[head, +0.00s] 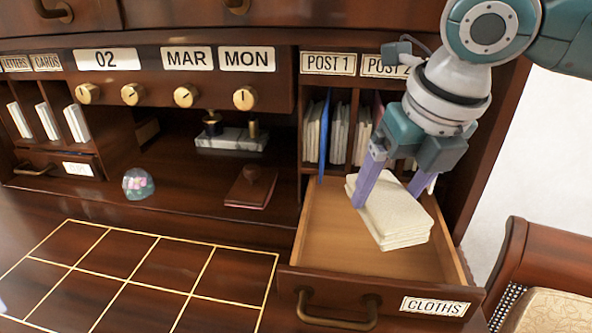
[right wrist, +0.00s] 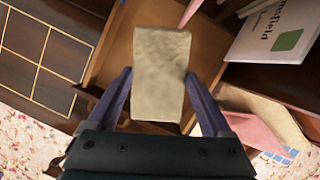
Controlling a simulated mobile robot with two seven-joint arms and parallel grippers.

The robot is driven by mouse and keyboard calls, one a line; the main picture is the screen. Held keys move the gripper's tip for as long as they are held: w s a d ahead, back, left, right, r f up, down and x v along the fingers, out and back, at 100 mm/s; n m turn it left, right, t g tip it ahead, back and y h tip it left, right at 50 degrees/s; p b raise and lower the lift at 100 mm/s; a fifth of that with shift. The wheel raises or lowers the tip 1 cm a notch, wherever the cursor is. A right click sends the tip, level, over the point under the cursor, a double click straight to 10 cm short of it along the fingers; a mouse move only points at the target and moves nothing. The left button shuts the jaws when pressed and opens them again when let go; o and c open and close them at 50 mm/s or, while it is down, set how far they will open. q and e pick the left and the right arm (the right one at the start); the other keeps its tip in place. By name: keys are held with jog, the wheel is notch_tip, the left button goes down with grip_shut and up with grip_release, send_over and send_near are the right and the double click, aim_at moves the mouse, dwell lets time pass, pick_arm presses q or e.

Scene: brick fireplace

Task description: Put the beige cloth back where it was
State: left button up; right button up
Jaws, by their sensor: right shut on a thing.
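The beige cloth (head: 398,222) is folded into a thick, layered block. In the head view it is over the inside of the open drawer labelled CLOTHS (head: 330,220), tilted a little; I cannot tell whether it touches the drawer floor. My right gripper (head: 390,192) comes down from above and is shut on the cloth, one purple finger on each side. In the right wrist view the cloth (right wrist: 161,75) lies between the two fingers, with the wooden drawer behind it. My left gripper is not in view.
The POST 1 slot (head: 328,130) with upright envelopes is just behind the drawer. A glass paperweight (head: 138,183), a stamp on a red pad (head: 250,188) and a gold-lined grid (head: 130,275) are on the desk to the left. A chair (head: 545,270) stands at the right.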

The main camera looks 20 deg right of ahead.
jog(key=f, duration=0.6)
jog(key=shift+s+a, duration=0.1)
jog(key=shift+s, duration=0.2)
jog(key=shift+w+f+p, duration=0.15)
jog(key=shift+f+p, duration=0.05)
jog(key=shift+p, duration=0.2)
jog(key=shift+f, duration=0.1)
jog(key=shift+f, duration=0.1)
jog(key=o, duration=1.1)
